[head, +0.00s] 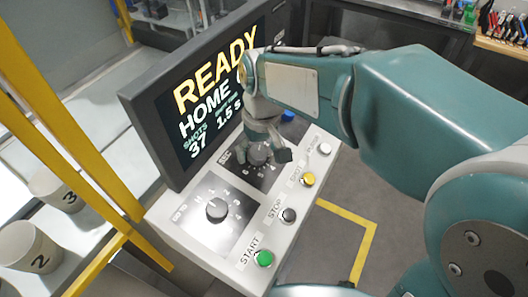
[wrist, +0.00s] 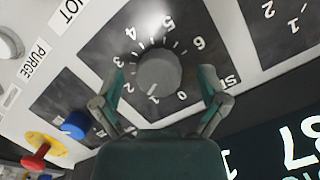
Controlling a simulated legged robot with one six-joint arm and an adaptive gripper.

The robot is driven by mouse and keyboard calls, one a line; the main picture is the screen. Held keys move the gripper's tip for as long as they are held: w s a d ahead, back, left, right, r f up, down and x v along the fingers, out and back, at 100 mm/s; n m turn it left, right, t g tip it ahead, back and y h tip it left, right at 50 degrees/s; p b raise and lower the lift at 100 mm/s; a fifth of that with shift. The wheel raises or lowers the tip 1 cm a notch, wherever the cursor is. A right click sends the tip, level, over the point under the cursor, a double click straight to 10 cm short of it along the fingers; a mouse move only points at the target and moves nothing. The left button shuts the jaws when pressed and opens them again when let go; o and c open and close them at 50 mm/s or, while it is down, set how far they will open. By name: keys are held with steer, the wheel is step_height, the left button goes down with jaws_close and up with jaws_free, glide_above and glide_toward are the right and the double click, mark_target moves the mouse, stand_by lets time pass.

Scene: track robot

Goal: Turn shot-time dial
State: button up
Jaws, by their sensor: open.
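The shot-time dial is a round grey knob (wrist: 158,75) on a dark plate numbered 0 to 6, with a partly hidden "SEC" label. Its white pointer mark is near the 1. In the head view the same dial (head: 258,154) is partly covered by my gripper (head: 262,150). My gripper (wrist: 162,78) is open, with one finger on each side of the knob. In the wrist view, gaps show between both fingers and the knob. The screen (head: 205,95) reads READY, HOME, SHOTS 37 and 1.5 s.
A second dial (head: 217,209) sits on the near-left plate. START (head: 264,258), STOP (head: 289,215), a yellow button (head: 308,179) and a white button (head: 325,149) line the panel's right side. A blue knob (wrist: 75,125) and red button (wrist: 36,161) are close by.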

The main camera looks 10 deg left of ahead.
steer(key=shift+f, duration=0.1)
steer(key=shift+d, duration=0.1)
steer(key=c, duration=1.2)
steer(key=shift+o, duration=0.2)
steer(key=shift+n, duration=0.3)
steer(key=n+t, duration=0.1)
steer(key=n, duration=0.4)
steer(key=shift+s+f+h, duration=0.1)
steer(key=shift+f+h, duration=0.05)
steer(key=shift+h, duration=0.15)
steer(key=n+t, duration=0.1)
steer(key=n, duration=0.3)
steer(key=shift+n+t, duration=0.4)
steer(key=shift+n, duration=1.2)
